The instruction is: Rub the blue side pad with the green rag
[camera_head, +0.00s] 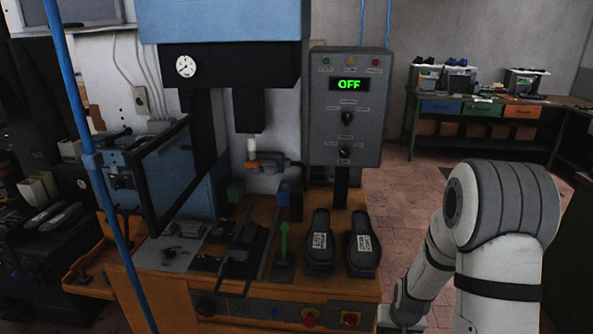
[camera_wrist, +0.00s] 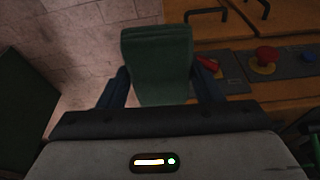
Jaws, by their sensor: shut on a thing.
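My gripper (camera_wrist: 162,88) is shut on a dark green folded piece, the green rag (camera_wrist: 157,52), which stands up between the two fingers in the wrist view. In the head view my arm reaches down at the lower right, and the rag cannot be made out there. A small blue block (camera_head: 283,188), which may be the blue side pad, stands at the back of the orange press table (camera_head: 270,295), left of the control box post. It is well apart from my gripper. I cannot tell for sure that it is the pad.
Two dark shoe soles (camera_head: 319,240) lie on the table's right part. A green upright lever (camera_head: 283,242) stands left of them. The grey control box (camera_head: 345,105) reads OFF. A red button (camera_wrist: 265,55) is on the table front near my gripper. Tiled floor is free at right.

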